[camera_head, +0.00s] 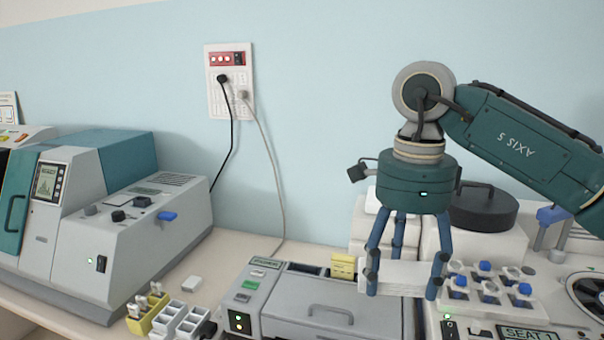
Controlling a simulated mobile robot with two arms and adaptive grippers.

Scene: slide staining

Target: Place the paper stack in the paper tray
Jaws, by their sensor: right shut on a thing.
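The paper stack (404,277) is a white, flat-sided block held level between the fingers of my right gripper (405,282). The gripper points down and is shut on it, with blue fingers around the stack. The stack hangs in front of white equipment at the back of the bench, above the right end of a grey machine. I cannot make out for sure which thing is the paper tray; part of the bench there is hidden behind the gripper and stack. My left gripper is not in view.
A grey machine with a handled lid (330,317) stands below the gripper. A rack of blue-capped bottles (490,290) and a dark round lid (484,209) are close on the right. A large grey and teal machine (130,240) fills the left. A wall socket (230,82) has hanging cables.

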